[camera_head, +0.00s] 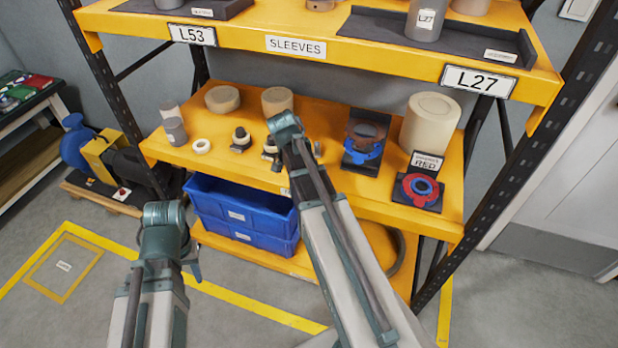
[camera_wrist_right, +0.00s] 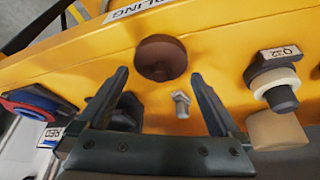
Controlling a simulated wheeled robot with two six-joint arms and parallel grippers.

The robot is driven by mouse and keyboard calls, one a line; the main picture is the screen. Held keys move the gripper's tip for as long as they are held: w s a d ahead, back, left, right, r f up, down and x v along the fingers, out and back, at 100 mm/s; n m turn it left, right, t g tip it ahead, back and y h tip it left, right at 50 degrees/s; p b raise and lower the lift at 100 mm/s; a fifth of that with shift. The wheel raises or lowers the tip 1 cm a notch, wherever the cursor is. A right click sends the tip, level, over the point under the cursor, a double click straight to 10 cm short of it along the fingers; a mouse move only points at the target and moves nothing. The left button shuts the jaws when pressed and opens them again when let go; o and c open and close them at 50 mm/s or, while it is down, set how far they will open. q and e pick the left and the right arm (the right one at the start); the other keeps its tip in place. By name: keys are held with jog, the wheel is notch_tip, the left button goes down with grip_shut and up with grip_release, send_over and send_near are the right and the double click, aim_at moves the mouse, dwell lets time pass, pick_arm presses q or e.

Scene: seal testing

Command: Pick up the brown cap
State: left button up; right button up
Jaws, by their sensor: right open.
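The brown cap (camera_wrist_right: 161,58) is a round, dark brown disc on the yellow shelf in the right wrist view. My right gripper (camera_wrist_right: 158,80) is open and empty. Its two fingers reach toward the cap from either side, with the cap just beyond and between the tips; I see no contact. In the head view my right arm (camera_head: 325,215) reaches over the middle of the shelf and its wrist hides the cap there. My left gripper (camera_head: 192,262) hangs low at the left in front of the shelf; its jaws are too obscured to judge.
A small silver bolt (camera_wrist_right: 181,104) lies between the right fingers. A ringed grey cylinder (camera_wrist_right: 281,98) stands to their right. The shelf (camera_head: 455,185) also holds a blue-ringed stand (camera_head: 362,150), a red ring (camera_head: 420,188) and a beige cylinder (camera_head: 430,125). Blue bins (camera_head: 240,212) sit below.

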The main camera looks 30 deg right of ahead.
jog(key=b+x, duration=0.1)
jog(key=x, duration=0.1)
jog(key=shift+w+d+f, duration=0.1)
jog(key=shift+d+f, duration=0.05)
jog(key=shift+f, duration=0.15)
pick_arm(q)
notch_tip(320, 180, down, 2)
jog(key=shift+f, duration=0.15)
pick_arm(e)
jog(key=shift+r, duration=0.1)
jog(key=c, duration=1)
